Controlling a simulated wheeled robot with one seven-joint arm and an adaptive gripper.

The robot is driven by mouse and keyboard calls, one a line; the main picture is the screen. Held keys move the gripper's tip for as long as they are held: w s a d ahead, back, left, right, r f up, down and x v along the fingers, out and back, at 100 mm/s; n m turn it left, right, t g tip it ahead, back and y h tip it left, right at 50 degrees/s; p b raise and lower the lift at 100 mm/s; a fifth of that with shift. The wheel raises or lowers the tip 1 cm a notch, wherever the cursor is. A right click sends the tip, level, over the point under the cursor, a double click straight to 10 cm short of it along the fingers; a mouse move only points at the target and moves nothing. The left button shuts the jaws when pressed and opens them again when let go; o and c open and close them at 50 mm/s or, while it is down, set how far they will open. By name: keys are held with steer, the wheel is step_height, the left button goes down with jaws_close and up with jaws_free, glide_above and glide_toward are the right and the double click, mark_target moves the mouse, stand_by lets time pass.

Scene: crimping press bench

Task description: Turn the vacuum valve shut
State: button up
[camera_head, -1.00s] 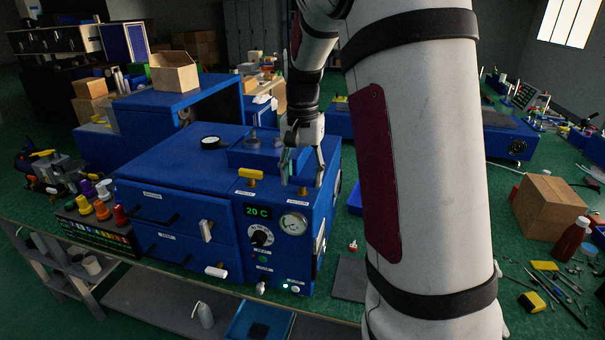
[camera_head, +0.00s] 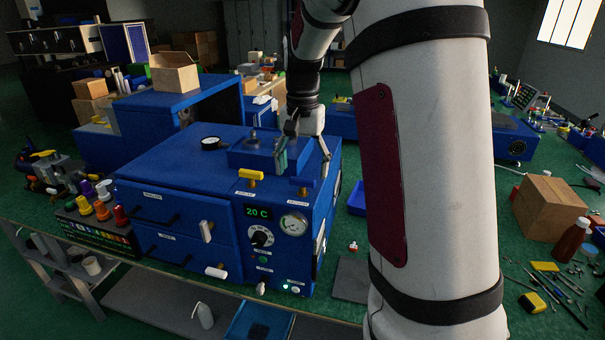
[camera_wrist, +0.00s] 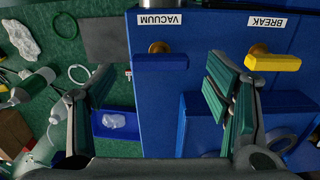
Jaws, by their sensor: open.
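The vacuum valve has a blue bar handle (camera_wrist: 160,62) on a brass stem, beside the VACUUM label (camera_wrist: 160,19), which reads upside down in the wrist view. The bar lies crosswise, parallel to the label. My gripper (camera_wrist: 160,72) is open and empty, with one green-padded finger on each side of the handle in that view. In the head view my gripper (camera_head: 303,166) hangs over the front right of the blue oven's top (camera_head: 190,160). There the vacuum valve is small and hard to make out. I cannot tell the height gap to the handle.
The yellow BREAK valve handle (camera_wrist: 273,63) is close to my right finger in the wrist view; it also shows in the head view (camera_head: 250,175). A raised blue box (camera_head: 262,150) is on the oven top. A round gauge (camera_head: 294,223) is on the front.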

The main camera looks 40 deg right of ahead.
mark_target(303, 179)
step_height(303, 179, up, 10)
steer(key=shift+f, duration=0.15)
stand_by(0.6)
steer(key=s+a+r+n+t, duration=0.25)
steer(key=s+a+n, duration=0.25)
steer(key=s+a, duration=0.55)
steer(key=s+a+f+n+t, duration=0.3)
steer(key=s+a+f+n, duration=0.2)
steer(key=s, duration=0.6)
steer(key=a, duration=0.2)
steer(key=shift+a+n, duration=0.3)
steer(key=shift+a, duration=0.05)
